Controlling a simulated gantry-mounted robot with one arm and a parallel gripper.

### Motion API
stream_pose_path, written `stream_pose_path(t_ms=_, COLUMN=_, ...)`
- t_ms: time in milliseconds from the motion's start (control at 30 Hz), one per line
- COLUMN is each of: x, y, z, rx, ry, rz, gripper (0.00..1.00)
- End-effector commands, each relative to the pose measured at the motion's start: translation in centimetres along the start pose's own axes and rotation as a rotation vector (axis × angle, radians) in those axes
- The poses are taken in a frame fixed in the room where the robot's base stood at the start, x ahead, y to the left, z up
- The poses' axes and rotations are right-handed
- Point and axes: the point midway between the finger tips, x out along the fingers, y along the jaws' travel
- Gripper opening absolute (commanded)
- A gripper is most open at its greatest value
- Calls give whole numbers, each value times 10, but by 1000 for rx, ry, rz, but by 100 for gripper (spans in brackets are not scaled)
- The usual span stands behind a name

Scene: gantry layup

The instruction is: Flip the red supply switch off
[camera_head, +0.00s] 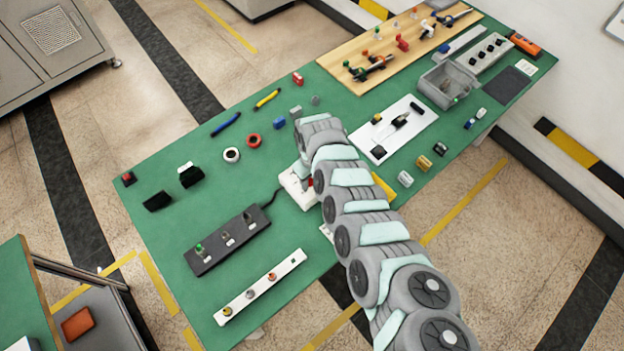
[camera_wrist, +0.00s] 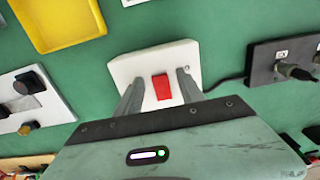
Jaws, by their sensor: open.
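The red supply switch (camera_wrist: 162,87) is a red rocker set in a white box (camera_wrist: 130,68) on the green table. In the wrist view it lies between the two fingertips of my gripper (camera_wrist: 160,84), which are open and apart on either side of it. I cannot tell from this view how far above the box the fingertips are, or which way the rocker is tipped.
A black panel (camera_head: 228,241) with connectors stands left of the box, joined by a black cable. A white strip (camera_head: 262,288) with round knobs lies in front. A yellow tray (camera_wrist: 60,22) and a white plate (camera_wrist: 58,105) lie beside the box.

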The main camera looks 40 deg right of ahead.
Motion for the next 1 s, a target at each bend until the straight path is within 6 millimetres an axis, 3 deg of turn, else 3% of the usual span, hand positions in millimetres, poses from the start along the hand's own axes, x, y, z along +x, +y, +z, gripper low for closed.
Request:
stream_pose_path(t_ms=233, x=0, y=0, z=0, rx=0, ry=2, rz=0, gripper=45)
stream_pose_path(t_ms=800, x=0, y=0, z=-1, rx=1, ry=2, rz=1, gripper=0)
stream_pose_path(t_ms=1000, x=0, y=0, z=-1, rx=1, ry=2, rz=1, gripper=0)
